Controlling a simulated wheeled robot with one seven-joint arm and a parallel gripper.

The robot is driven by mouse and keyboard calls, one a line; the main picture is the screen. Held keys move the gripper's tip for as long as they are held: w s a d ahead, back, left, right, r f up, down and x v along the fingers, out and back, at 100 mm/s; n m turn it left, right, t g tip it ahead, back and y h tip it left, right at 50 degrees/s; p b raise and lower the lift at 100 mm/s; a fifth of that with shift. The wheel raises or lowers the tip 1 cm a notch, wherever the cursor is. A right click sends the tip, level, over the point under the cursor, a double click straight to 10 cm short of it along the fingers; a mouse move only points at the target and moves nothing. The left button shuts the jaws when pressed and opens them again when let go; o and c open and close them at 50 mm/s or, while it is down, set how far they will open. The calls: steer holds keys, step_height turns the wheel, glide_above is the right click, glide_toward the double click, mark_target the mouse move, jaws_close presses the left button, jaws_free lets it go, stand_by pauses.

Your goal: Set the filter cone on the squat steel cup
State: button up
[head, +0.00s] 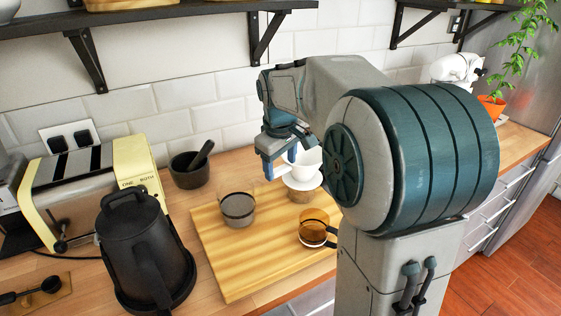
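The white filter cone (309,163), with a wide round flange at its base, is near the middle of the head view. Below its flange a brownish round body (299,195) shows; I cannot tell if the cone rests on it or hangs just above it. My gripper (279,166) points down at the cone's left side, by its handle. Whether its fingers are closed on the handle is not clear. A short cup with a grey lower part and a clear-looking rim (238,209) stands left of the cone; I cannot tell surely that it is the squat steel cup.
An amber glass cup (314,226) stands at the board's right side, close to my arm. The wooden board (226,263) is clear at its front left. A black kettle (143,250), a cream toaster (136,163) and a dark mortar with pestle (188,175) stand left of it.

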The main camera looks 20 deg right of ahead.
steer(key=o, duration=0.3)
steer(key=v, duration=1.4)
steer(key=s+a+f+m, duration=0.1)
steer(key=s+f+m, duration=0.1)
steer(key=s+f, duration=0.4)
steer(key=s+a+f+m, duration=0.1)
steer(key=s+f+m, duration=0.1)
steer(key=s+f, duration=0.5)
steer(key=s+a+f+m, duration=0.1)
steer(key=s+f+m, duration=0.1)
steer(key=s+f, duration=0.4)
steer(key=shift+s+f+t+y, duration=0.3)
steer(key=shift+s+f+y, duration=0.1)
steer(key=shift+s, duration=0.2)
steer(key=shift+r, duration=0.1)
